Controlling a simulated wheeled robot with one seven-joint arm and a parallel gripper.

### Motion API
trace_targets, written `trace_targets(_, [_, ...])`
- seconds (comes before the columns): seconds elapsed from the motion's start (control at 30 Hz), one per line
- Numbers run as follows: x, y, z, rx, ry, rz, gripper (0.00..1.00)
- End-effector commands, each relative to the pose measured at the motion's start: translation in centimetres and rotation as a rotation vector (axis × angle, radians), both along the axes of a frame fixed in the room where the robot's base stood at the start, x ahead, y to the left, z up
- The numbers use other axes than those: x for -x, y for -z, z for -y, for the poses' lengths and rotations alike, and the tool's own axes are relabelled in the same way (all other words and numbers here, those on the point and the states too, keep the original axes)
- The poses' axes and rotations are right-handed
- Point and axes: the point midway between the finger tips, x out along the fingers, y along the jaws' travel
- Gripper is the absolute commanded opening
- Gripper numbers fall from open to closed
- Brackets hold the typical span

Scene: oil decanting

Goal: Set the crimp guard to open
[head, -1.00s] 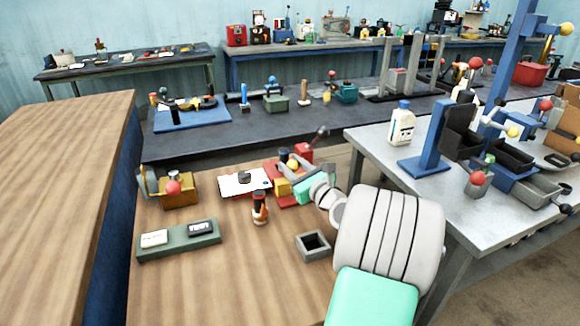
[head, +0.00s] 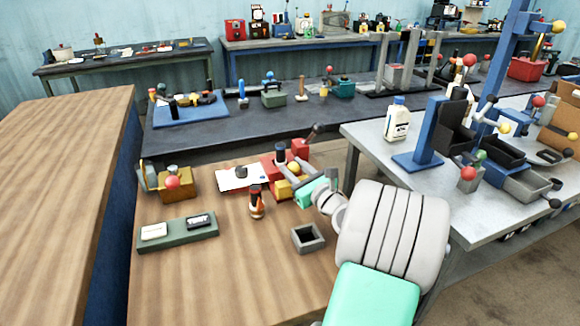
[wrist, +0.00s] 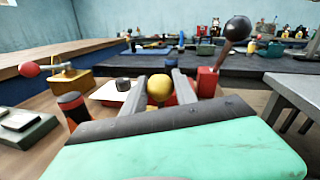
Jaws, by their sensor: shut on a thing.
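The red and yellow crimping device (head: 284,188) stands at the back right of the wooden bench. I take its yellow ball (head: 293,167) to be the knob of the crimp guard; the guard itself is mostly hidden by my gripper. My gripper (head: 296,170) is shut on this ball. In the wrist view, the yellow ball (wrist: 160,88) sits between the two grey fingers. A black post (head: 280,151) rises behind the ball. A lever with a black ball (wrist: 237,28) stands tilted on a red block (wrist: 207,82), to the right of the fingers.
A white plate (head: 238,178) and a dark orange-banded bottle (head: 256,203) stand close on the left. An open grey box (head: 308,238) is nearer me. A brass device with a red ball (head: 173,183) and a green tray (head: 178,233) are further left. The bench's front middle is clear.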

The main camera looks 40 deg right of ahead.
Motion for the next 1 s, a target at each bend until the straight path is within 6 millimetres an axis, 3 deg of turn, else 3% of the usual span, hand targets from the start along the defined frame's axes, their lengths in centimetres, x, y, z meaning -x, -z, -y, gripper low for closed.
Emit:
trace_targets(0.27, [-0.2,0.2,-0.3,0.0,-0.004,-0.003,0.54])
trace_targets(0.57, [0.1,0.1,-0.4,0.001,-0.005,-0.002,0.55])
trace_targets(0.9, [6.2,0.1,-0.6,0.0,0.0,-0.003,0.55])
trace_targets(1.0, [7.3,0.1,-0.7,0.001,-0.003,-0.003,0.55])
